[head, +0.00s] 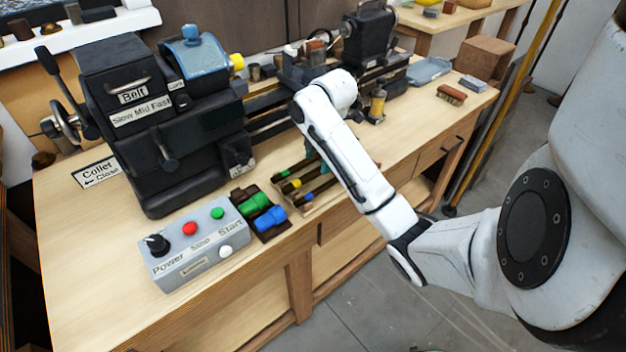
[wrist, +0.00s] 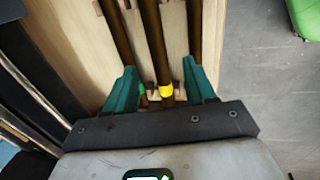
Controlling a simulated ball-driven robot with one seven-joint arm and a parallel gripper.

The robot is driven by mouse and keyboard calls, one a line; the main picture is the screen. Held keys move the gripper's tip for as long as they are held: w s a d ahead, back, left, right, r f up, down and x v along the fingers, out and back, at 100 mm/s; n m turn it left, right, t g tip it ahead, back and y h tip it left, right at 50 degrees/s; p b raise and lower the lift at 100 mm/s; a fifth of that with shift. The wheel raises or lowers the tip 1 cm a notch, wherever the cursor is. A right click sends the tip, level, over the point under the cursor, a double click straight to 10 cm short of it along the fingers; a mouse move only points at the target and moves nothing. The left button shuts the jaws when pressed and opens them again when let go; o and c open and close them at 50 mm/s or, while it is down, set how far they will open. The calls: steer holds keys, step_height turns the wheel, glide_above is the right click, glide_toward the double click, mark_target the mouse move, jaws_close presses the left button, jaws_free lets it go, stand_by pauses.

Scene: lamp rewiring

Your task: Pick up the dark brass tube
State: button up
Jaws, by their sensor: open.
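Three dark brown tubes lie side by side on a light wooden rack (wrist: 173,30) at the bench's front edge. They carry a green band (head: 283,174), a yellow band (head: 296,183) and a blue band (head: 308,197). I cannot tell by colour which is the dark brass one. In the wrist view my gripper (wrist: 160,88) is open, its teal fingers either side of the yellow-banded tube (wrist: 153,40). The green-banded tube (wrist: 116,30) is to its left and the third tube (wrist: 194,28) to its right. Contact is not visible. In the head view my arm partly hides the tubes.
A grey control box (head: 195,243) and a dark holder with green and blue pieces (head: 270,218) sit left of the rack. The black lathe (head: 165,120) stands behind. A brush (head: 451,94) and blue-grey tray (head: 428,70) lie at the bench's far right.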

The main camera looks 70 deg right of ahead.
mark_target(315, 171)
steer(key=shift+w+d+f+p, duration=0.1)
steer(key=shift+w+f+p, duration=0.1)
steer(key=shift+f, duration=0.65)
steer(key=shift+w+d+f+p, duration=0.1)
steer(key=shift+w+f+p, duration=0.05)
steer(key=shift+f, duration=0.65)
steer(key=shift+w+d+f+p, duration=0.1)
steer(key=shift+w+f+p, duration=0.1)
steer(key=shift+f, duration=0.65)
jaws_close()
